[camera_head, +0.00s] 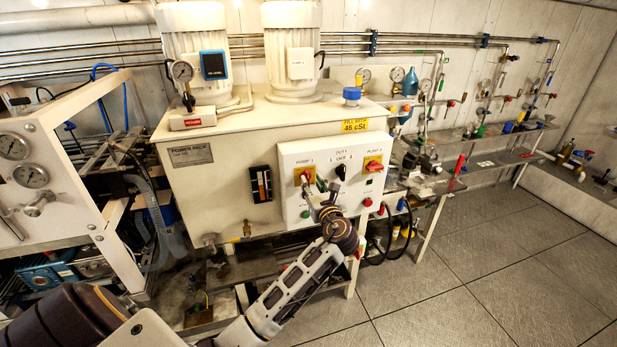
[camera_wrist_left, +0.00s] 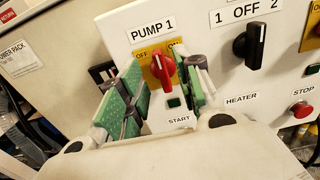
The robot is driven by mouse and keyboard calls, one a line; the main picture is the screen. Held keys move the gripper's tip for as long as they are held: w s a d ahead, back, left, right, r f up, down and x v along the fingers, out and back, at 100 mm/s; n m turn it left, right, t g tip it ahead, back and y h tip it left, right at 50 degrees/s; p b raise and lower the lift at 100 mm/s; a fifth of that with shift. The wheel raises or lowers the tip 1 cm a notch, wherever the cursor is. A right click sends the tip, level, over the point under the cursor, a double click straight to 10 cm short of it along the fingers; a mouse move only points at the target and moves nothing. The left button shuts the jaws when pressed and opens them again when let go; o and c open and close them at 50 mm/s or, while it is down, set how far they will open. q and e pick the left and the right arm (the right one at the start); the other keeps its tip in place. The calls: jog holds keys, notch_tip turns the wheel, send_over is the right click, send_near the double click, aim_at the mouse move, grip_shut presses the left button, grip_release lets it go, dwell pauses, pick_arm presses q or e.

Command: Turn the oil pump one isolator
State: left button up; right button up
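The pump 1 isolator is a red rotary handle (camera_wrist_left: 162,70) on a yellow plate marked OFF and ON, under the PUMP 1 label. It also shows in the head view (camera_head: 304,174), partly covered by my gripper. Its handle looks roughly upright along the panel, between the OFF and ON marks. My left gripper (camera_head: 318,192) is in front of the white control panel (camera_head: 293,155). In the left wrist view its green-padded fingers (camera_wrist_left: 161,80) are spread, one on each side of the red handle. I cannot tell whether either finger touches it. My right gripper is not in view.
Right of the isolator are a black 1-OFF-2 selector (camera_head: 340,171) and the pump 2 isolator (camera_head: 373,165). A green start button (camera_wrist_left: 174,102) sits below the red handle, and a red stop button (camera_wrist_left: 301,109) is lower right. Open floor (camera_head: 470,260) lies to the right.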

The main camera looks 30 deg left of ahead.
aim_at(308, 177)
pick_arm(q)
jog(key=shift+x, duration=2.3)
grip_shut()
